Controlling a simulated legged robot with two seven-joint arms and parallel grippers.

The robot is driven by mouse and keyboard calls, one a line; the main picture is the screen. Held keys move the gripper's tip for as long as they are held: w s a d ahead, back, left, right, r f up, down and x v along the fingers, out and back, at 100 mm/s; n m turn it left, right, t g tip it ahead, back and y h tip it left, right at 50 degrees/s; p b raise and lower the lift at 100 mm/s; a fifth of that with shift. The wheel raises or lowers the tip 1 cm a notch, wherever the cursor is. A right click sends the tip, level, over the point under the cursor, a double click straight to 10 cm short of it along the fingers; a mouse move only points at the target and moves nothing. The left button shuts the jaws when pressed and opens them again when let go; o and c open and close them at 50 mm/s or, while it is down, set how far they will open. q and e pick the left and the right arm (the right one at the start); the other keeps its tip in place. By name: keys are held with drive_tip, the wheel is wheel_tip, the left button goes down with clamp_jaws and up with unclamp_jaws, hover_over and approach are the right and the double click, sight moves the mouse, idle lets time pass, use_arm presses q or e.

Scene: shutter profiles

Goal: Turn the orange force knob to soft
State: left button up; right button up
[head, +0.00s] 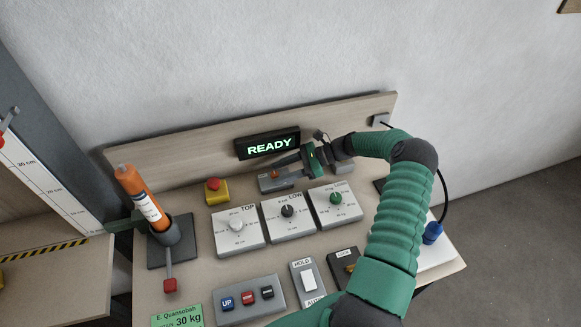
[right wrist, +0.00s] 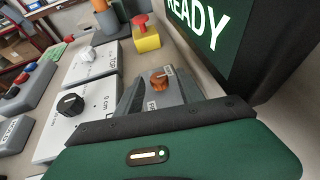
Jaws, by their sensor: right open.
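The orange force knob (head: 275,174) sits on a small grey box (head: 284,184) below the READY display. In the right wrist view the orange knob (right wrist: 160,80) shows on top of its box, with small white labels beside it. The labels are too small to read surely, and I cannot tell the knob's setting. My right gripper (head: 286,163) is open and reaches in from the right, its fingers close to the knob. The knob is visible in front of the gripper, not clasped. I cannot tell whether a finger touches it. My left gripper is not in view.
A READY display (head: 267,143) stands behind. A red stop button on a yellow base (head: 217,191) is left of the box. Dial boxes marked TOP (head: 237,232) and LOW (head: 289,216) lie in front. An orange tube (head: 143,197) stands in a holder at left.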

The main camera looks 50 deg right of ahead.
drive_tip(key=b+v, duration=0.2)
drive_tip(key=v, duration=1.4)
drive_tip(key=shift+d+b, duration=0.3)
drive_tip(key=shift+d, duration=0.15)
drive_tip(key=shift+s+f, duration=0.1)
drive_tip(key=shift+s, duration=0.05)
